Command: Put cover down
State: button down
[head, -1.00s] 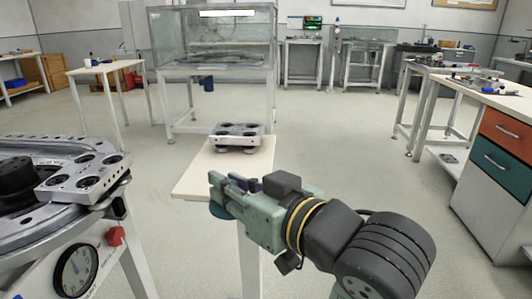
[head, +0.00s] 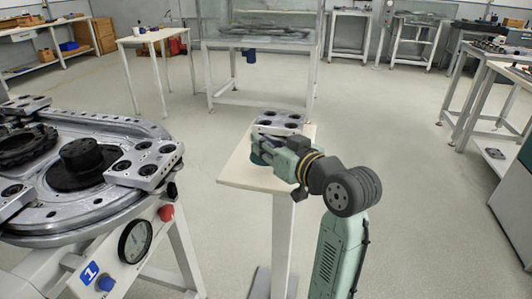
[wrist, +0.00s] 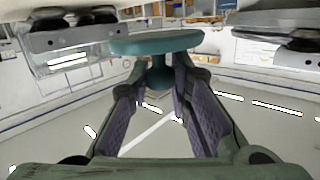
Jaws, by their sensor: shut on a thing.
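The cover is a teal round disc with a short stem; in the wrist view the cover (wrist: 157,43) stands at my fingertips. My gripper (wrist: 160,85) is shut on the stem, between its two purple-padded fingers. In the head view my gripper (head: 272,148) is over the small pale table, and the cover (head: 258,151) shows partly at its left side. I cannot tell from the head view whether the cover touches the tabletop. A silver carriage with dark round holes (head: 277,121) stands just behind the gripper on the table.
The small table (head: 240,178) has bare top at its front left. The ring track (head: 60,215) with similar silver carriages (head: 146,163) stands at left, with a dial gauge (head: 135,241) on its side. A glass tank stand (head: 262,45) is behind.

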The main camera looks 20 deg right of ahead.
jog(key=shift+f, duration=1.75)
jog(key=shift+f, duration=0.15)
jog(key=c, duration=1.5)
grip_release()
jog(key=shift+o, duration=0.2)
jog(key=shift+r, duration=0.2)
jog(key=b+v, duration=0.1)
jog(key=v, duration=1.1)
